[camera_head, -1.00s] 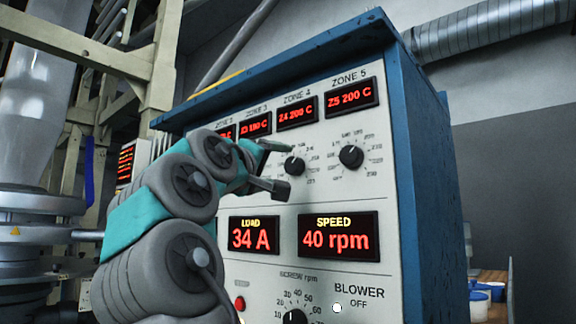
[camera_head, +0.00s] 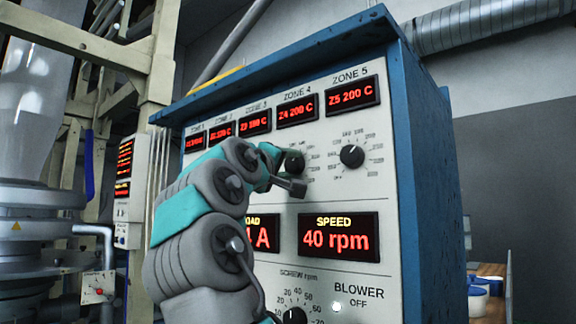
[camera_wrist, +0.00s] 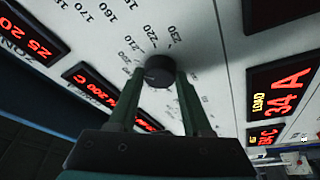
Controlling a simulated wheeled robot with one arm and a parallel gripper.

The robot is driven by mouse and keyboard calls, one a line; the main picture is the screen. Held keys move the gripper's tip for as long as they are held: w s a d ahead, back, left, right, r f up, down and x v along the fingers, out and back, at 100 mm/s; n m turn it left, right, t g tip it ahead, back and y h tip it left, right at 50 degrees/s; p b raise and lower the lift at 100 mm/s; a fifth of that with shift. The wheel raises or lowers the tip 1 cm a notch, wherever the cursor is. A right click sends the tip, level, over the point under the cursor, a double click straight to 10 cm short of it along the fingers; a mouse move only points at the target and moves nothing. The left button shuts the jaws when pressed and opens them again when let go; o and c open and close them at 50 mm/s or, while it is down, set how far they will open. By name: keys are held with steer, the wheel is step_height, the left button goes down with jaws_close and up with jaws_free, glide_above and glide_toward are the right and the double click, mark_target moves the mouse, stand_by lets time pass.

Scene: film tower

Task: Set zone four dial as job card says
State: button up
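The zone four dial (camera_head: 294,161) is a black knob under the ZONE 4 display (camera_head: 297,110), which reads "Z4 200 C". My gripper (camera_head: 281,168) is at this dial, its fingers apart. In the wrist view my gripper (camera_wrist: 160,78) has one finger on each side of the knob (camera_wrist: 158,70). The fingertips are close to it; no clear contact shows. No job card can be made out.
The zone five dial (camera_head: 351,156) sits just right of the zone four dial, under a display reading "Z5 200 C" (camera_head: 351,95). The SPEED display (camera_head: 339,238) reads 40 rpm. A LOAD display (camera_wrist: 285,92) reads 34 A. A screw rpm dial (camera_head: 294,316) is lower down.

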jaws_close()
steer(key=shift+f+m+b, duration=0.1)
steer(key=shift+m+b, duration=0.2)
steer(key=shift+m, duration=0.5)
steer(key=shift+w+a+m+h+p, duration=0.1)
steer(key=shift+m+h+p, duration=0.45)
steer(key=shift+m, duration=0.9)
steer(key=shift+w+a+m+h+p, duration=0.1)
steer(key=shift+m+h, duration=0.75)
steer(key=shift+m, duration=0.6)
steer(key=shift+f, duration=0.1)
steer(key=o, duration=0.6)
jaws_free()
steer(key=shift+s, duration=0.1)
